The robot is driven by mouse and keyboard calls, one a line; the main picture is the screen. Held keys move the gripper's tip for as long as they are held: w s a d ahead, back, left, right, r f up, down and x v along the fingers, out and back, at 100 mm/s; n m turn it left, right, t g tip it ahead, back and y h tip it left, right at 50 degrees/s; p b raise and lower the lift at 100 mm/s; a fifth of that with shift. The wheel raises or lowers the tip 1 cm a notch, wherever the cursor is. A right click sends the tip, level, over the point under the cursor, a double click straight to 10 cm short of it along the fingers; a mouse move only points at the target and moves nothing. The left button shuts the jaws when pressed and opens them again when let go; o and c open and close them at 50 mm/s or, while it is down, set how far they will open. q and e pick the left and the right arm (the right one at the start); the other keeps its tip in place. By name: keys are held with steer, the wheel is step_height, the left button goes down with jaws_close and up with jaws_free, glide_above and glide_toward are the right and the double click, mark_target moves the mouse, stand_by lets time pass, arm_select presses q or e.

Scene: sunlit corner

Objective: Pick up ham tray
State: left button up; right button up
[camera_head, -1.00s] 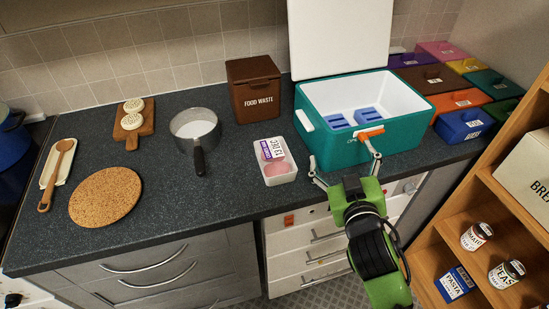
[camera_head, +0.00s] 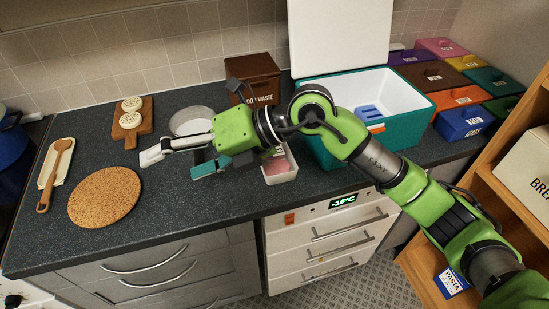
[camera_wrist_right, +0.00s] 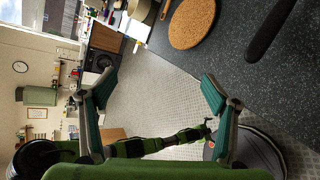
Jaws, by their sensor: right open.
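The ham tray (camera_head: 281,170), a small white tray with pink contents, sits on the counter in front of the teal cooler box. My right gripper (camera_head: 176,164) is open and empty, pointing left above the counter, to the left of the tray. Its spread fingers also show in the right wrist view (camera_wrist_right: 160,88) with nothing between them; the tray is not in that view.
The open cooler (camera_head: 416,118) stands behind the tray, with blue blocks inside. The brown food waste bin (camera_head: 262,68) and a pan (camera_head: 187,118) are partly covered by my arm. A cork mat (camera_head: 106,195) lies at left. The front middle counter is clear.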

steer(key=w+d+f+t+h, duration=0.3)
steer(key=w+d+f+h, duration=0.25)
steer(key=w+d, duration=0.25)
steer(key=m+t+h+p, duration=0.2)
steer(key=h, duration=0.4)
glide_above(277, 158)
step_height(277, 158, down, 5)
steer(key=shift+s+d+f, duration=0.1)
steer(key=shift+s+f, duration=0.05)
steer(key=shift+f, duration=0.05)
steer(key=shift+w+f+p, duration=0.2)
steer(key=shift+f+p, duration=0.1)
steer(key=shift+f, duration=0.25)
steer(key=shift+f+p, duration=0.25)
steer(key=shift+p, duration=0.1)
steer(key=p+x, duration=0.2)
steer(key=x, duration=0.1)
steer(key=shift+f, duration=0.35)
steer(key=shift+w+a+f, duration=0.2)
steer(key=shift+a+f, duration=0.05)
steer(key=shift+f, duration=0.2)
steer(key=c, duration=1.3)
steer(key=shift+r, duration=0.1)
steer(key=shift+c, duration=1.1)
